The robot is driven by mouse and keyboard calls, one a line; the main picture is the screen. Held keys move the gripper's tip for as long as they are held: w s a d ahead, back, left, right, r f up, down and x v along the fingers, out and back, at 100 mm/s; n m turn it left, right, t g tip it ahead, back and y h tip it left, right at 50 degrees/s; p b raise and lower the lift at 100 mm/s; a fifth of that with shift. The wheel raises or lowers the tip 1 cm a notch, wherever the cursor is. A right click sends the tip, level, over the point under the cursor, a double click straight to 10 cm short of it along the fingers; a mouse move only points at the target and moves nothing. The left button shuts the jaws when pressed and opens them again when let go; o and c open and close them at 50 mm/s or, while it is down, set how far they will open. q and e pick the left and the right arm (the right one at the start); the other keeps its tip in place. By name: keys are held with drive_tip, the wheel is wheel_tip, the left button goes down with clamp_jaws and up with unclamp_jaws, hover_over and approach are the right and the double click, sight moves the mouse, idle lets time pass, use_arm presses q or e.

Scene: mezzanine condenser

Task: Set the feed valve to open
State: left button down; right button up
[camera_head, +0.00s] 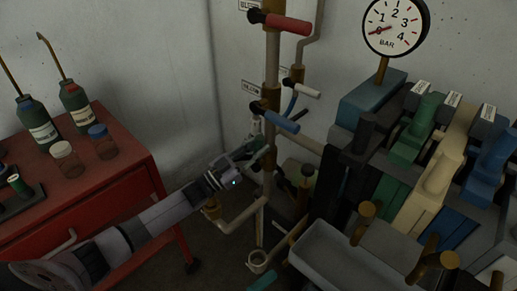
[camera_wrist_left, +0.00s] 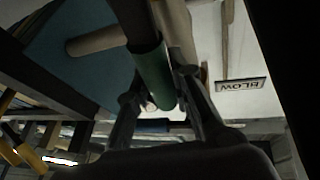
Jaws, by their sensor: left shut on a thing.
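A pipe stand carries several lever valves: a red handle (camera_head: 287,24) at the top, a white handle (camera_head: 299,88) and a blue handle (camera_head: 281,122) lower down. I cannot tell from the labels which one is the feed valve. My left gripper (camera_head: 258,150) reaches in from the left, just below the blue handle. In the left wrist view, its fingers (camera_wrist_left: 158,88) are shut around a green handle (camera_wrist_left: 151,70). In the head view the gripper mostly hides that handle. My right gripper is in neither view.
A red cabinet (camera_head: 125,190) with bottles and jars stands at the left. A pressure gauge (camera_head: 396,26) stands at the upper right. A bank of coloured levers (camera_head: 440,165) and a grey trough (camera_head: 340,262) fill the right. A label (camera_wrist_left: 241,85) reading "BLOW" is on the wall.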

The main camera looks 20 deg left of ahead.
use_arm(q)
drive_tip(key=c, duration=1.4)
unclamp_jaws()
wheel_tip(320, 180, up, 10)
drive_tip(key=shift+a, duration=0.1)
